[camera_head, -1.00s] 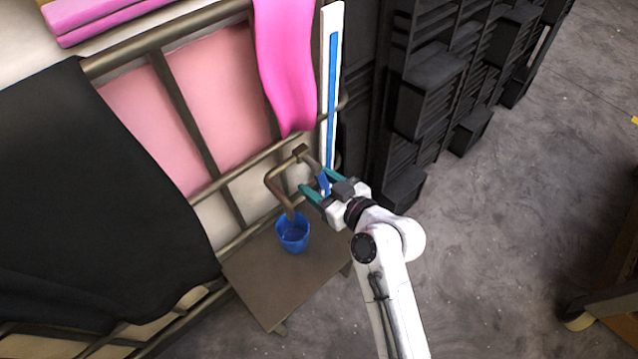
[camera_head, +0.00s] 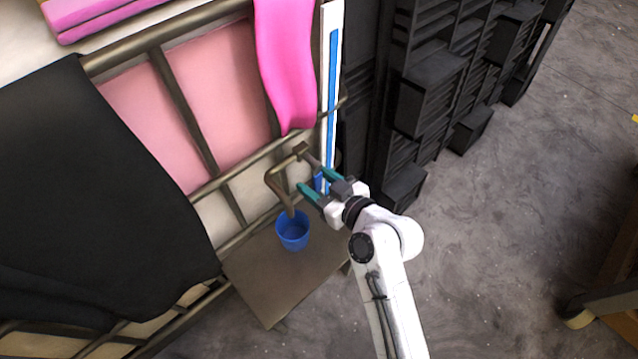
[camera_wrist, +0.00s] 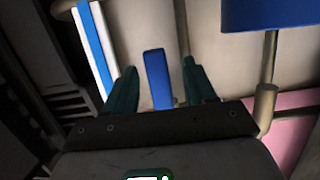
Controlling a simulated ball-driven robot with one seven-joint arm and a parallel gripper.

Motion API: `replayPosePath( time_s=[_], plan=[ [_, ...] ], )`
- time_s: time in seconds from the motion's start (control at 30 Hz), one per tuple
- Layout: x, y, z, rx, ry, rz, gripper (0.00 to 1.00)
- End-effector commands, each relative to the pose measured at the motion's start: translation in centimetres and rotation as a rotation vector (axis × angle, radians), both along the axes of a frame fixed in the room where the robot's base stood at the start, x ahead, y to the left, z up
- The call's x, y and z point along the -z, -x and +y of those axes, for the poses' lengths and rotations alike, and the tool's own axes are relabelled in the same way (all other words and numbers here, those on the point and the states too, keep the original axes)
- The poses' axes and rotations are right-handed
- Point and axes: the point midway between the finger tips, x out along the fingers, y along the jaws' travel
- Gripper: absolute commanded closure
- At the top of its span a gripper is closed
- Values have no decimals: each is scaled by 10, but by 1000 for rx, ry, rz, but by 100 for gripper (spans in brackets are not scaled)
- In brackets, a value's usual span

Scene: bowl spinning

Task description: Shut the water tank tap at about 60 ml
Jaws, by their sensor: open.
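The tap is a bent brown pipe (camera_head: 276,182) whose spout points down at a blue cup (camera_head: 292,231). The cup stands upright on a small brown table; its water level cannot be read. The tap's blue handle (camera_head: 319,182) is partly hidden by my gripper (camera_head: 314,179). In the wrist view the handle (camera_wrist: 158,80) stands between the two green fingers of my open gripper (camera_wrist: 160,78), with a visible gap on each side. A blue shape at the top right of the wrist view, apparently the cup (camera_wrist: 270,14), lies outside the fingers.
A white strip with a blue bar (camera_head: 332,80) stands upright behind the tap. Pink cloth (camera_head: 287,60) hangs above and black cloth (camera_head: 95,180) hangs at left on the metal frame. Dark crates (camera_head: 430,95) stand at right. The grey floor at right is mostly clear.

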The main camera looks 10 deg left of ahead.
Motion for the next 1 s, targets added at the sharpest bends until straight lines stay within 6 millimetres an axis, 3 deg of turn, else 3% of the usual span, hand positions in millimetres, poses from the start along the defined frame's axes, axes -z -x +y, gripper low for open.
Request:
replayPosePath(
  time_s=[0.27,1.0],
  plan=[
    [-2,3,-4,0,0,1,45],
    [-26,42,-53,1,-1,3,45]
  ],
)
